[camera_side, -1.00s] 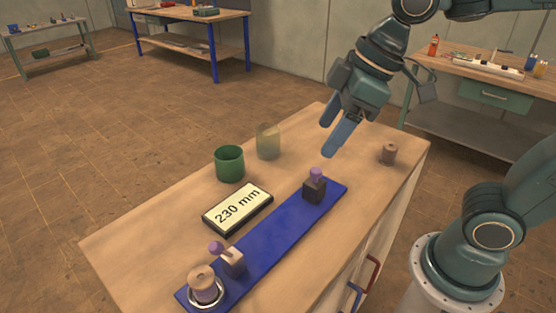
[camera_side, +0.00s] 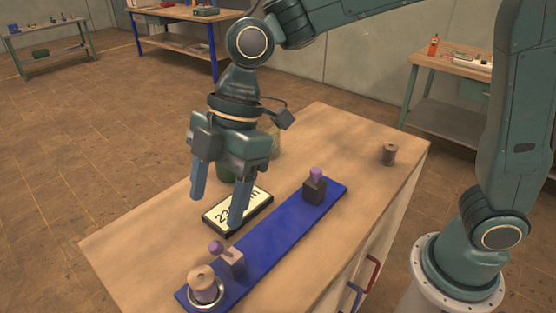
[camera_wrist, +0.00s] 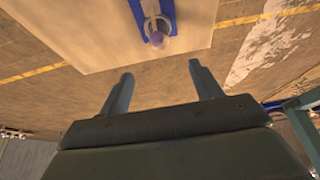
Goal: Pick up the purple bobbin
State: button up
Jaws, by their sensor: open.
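In the side view a bobbin (camera_side: 203,283) with a tan top and purplish winding stands upright in a pale ring at the near left end of the blue strip. A second, brownish bobbin (camera_side: 389,153) stands near the far right corner of the bench. My gripper (camera_side: 217,209) is open and empty, fingers pointing down, above the display plate and beyond the near bobbin. In the wrist view my open fingers (camera_wrist: 160,72) have nothing between them. A small purple thing (camera_wrist: 157,39) shows ahead of them at the strip's end; I cannot tell for sure that it is the bobbin.
The blue strip (camera_side: 270,229) carries two blocks with purple knobs, one light (camera_side: 232,262) and one dark (camera_side: 314,188). A dark-framed display plate (camera_side: 257,207) lies beside it, partly hidden by my gripper. Cups behind my gripper are mostly hidden. The bench's left part is clear.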

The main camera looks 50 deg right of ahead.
jog(key=shift+f, duration=0.1)
send_over(201, 276)
jog(key=d, duration=0.3)
notch_tip(201, 276, down, 8)
jog(key=shift+a, duration=0.25)
jog(key=shift+x, duration=2.5)
jog(key=c, duration=1.1)
jog(key=shift+c, duration=0.2)
notch_tip(201, 276, up, 20)
